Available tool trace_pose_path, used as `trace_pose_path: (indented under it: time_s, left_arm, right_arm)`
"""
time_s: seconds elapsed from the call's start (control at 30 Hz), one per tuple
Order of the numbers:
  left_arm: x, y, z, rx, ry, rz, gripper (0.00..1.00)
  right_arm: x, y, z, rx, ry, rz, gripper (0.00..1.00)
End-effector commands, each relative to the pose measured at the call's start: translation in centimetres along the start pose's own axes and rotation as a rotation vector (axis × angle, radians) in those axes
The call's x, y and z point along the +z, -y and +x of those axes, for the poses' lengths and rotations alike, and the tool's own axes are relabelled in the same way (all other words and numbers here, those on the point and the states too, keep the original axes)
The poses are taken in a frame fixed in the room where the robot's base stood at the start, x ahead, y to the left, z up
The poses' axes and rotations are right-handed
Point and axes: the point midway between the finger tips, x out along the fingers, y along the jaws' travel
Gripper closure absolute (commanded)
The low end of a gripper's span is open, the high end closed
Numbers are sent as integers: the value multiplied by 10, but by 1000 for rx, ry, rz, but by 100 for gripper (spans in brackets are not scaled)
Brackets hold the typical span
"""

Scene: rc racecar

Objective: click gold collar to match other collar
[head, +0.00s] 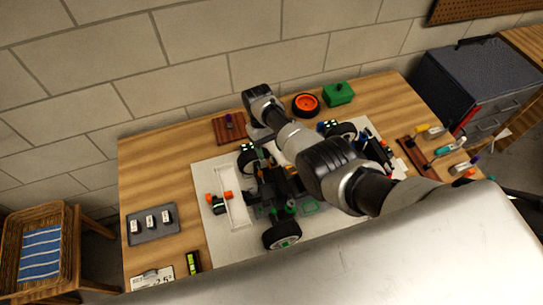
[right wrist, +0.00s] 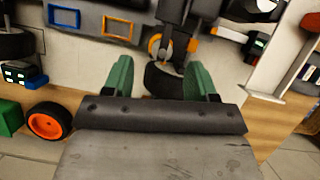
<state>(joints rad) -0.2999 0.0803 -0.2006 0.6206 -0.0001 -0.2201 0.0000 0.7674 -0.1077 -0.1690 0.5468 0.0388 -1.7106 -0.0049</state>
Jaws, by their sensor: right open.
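The racecar (head: 285,190) sits on a pale mat (head: 210,180) on the wooden table, partly covered by my right arm in the head view. In the right wrist view, a gold-orange ring (right wrist: 154,46), apparently a collar, shows on the car's suspension. Another gold part (right wrist: 192,45) shows to its right; I cannot tell how either is seated. My right gripper (right wrist: 159,65) has two green fingers, apart, with a black wheel (right wrist: 163,82) seen between them. Nothing is clearly gripped. Its fingertips are hidden in the head view. My left gripper is not in view.
A loose orange-rimmed wheel (head: 306,104) and a green box (head: 338,94) stand at the back. A grey tray (head: 136,238) lies at left. Several tools, including a yellow-handled one (head: 431,130), lie at right.

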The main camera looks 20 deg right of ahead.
Motion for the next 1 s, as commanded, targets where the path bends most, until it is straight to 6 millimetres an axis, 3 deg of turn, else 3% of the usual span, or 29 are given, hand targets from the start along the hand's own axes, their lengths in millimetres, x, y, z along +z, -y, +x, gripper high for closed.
trace_pose_path:
  time_s: [0.2,0.4,1.0]
  left_arm:
    - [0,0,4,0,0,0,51]
    - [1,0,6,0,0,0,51]
    - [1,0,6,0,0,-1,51]
  right_arm:
    - [-1,0,-42,0,-4,0,43]
    - [-1,0,-62,-1,-2,0,43]
    - [0,0,-64,0,0,-1,43]
